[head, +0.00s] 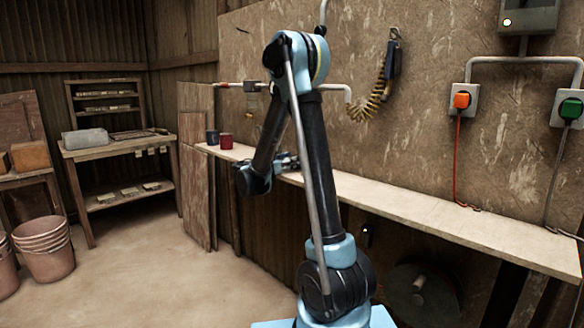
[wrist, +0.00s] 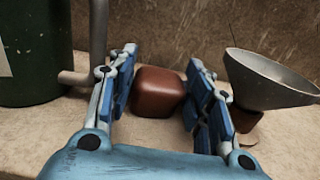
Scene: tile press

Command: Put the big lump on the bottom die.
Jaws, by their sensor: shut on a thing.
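A reddish-brown, rounded block-like lump (wrist: 158,92) is in the middle of the wrist view, between the two blue fingers. My gripper (wrist: 163,75) is shut on this lump, one finger on each side. I take it for the big lump. In the head view my gripper (head: 287,161) is small, at the wall shelf behind my arm, and the lump cannot be made out there. I cannot pick out the bottom die in either view.
In the wrist view, a grey funnel-like dish (wrist: 268,80) stands close at the right, with another reddish-brown piece (wrist: 243,117) below it. A dark green cylinder (wrist: 35,55) is at the left.

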